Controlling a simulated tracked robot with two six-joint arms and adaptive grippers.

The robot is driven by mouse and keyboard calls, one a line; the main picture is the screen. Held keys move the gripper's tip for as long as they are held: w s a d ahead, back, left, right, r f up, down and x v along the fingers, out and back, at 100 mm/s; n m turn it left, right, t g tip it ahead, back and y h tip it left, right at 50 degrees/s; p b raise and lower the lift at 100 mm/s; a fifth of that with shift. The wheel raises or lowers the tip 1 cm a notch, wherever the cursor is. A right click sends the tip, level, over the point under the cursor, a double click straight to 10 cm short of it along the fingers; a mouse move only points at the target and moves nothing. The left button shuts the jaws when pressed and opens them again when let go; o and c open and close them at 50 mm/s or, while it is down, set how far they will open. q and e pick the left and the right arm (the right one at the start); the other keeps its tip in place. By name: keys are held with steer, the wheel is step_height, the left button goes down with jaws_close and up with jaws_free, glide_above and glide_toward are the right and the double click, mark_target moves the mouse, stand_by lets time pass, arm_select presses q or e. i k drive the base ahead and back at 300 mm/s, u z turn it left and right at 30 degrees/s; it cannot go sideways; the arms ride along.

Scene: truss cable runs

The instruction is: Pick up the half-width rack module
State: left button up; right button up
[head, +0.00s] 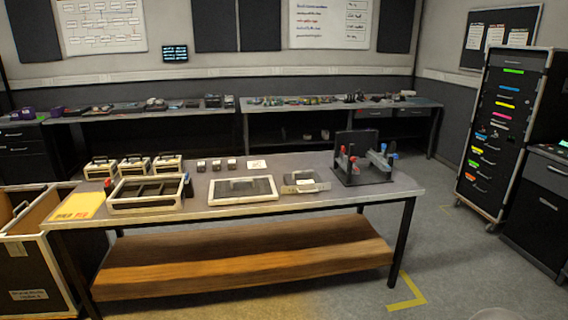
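No label marks the half-width rack module at this distance. One grey, flat module-like unit with a front handle (305,182) lies on the table, right of a white-framed dark mat (213,199). Three small cream-edged boxes with black top handles stand at the table's back left: a left one (100,169), a middle one (134,167) and a right one (167,165). An open cream rack frame with dark bays (144,207) stands in front of them. I cannot tell which piece is the half-width module. Neither gripper is in view.
The table (330,203) has a black stand with red and blue knobs (349,176) at its right, small cubes (216,165) behind the mat, and a yellow sheet (77,206) at left. An open case (32,285) adjoins its left end. Floor right of it is clear.

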mark_target(308, 181)
steer(key=z, duration=0.15)
steer(key=i, duration=1.4)
steer(key=z, duration=0.4)
steer(key=i, duration=1.4)
steer(key=z, duration=0.25)
